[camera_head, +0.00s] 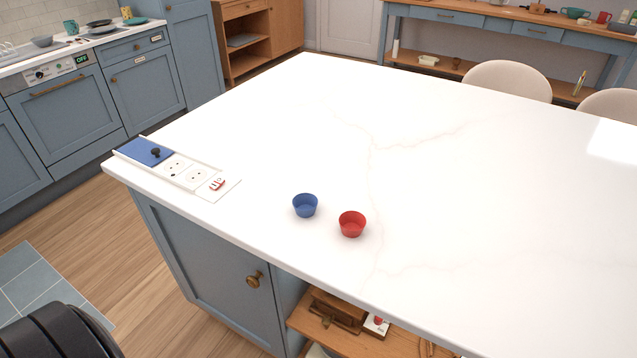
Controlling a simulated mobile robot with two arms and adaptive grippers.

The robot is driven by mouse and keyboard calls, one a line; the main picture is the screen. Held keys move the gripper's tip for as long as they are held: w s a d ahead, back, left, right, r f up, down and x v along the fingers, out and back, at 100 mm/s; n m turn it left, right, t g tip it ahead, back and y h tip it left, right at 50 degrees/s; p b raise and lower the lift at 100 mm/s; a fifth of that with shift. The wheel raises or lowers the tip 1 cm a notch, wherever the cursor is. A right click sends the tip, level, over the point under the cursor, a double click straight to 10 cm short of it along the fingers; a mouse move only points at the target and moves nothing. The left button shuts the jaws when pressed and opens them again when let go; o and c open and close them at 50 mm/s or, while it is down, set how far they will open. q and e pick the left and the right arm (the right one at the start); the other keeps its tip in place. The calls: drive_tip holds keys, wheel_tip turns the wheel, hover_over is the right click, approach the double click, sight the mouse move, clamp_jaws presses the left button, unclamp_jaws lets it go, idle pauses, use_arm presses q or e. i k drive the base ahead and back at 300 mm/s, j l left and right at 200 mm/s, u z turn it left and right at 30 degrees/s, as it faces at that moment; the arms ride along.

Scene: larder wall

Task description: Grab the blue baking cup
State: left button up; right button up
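The blue baking cup (305,206) stands upright on the white countertop (400,130), near its front edge. A red baking cup (352,225) stands just to its right and slightly nearer the edge, with a small gap between them. Both cups look empty. Neither of my grippers shows in the head view. A black rounded part, apparently of my own arm, shows at the bottom left corner, well apart from the cups.
A white tray (190,180) with a blue panel and small picture tiles lies along the counter's left edge. Below the counter are a cabinet door with a brass knob (254,280) and an open shelf (400,338). The counter behind the cups is clear.

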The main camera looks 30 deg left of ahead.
sight(305, 204)
drive_tip(key=u, duration=1)
drive_tip(key=z, duration=1.1)
drive_tip(key=j+z, duration=0.75)
drive_tip(key=k+j+z, duration=0.15)
drive_tip(key=j+z, duration=0.25)
drive_tip(key=k+j+z, duration=0.2)
drive_tip(key=j+z, duration=0.15)
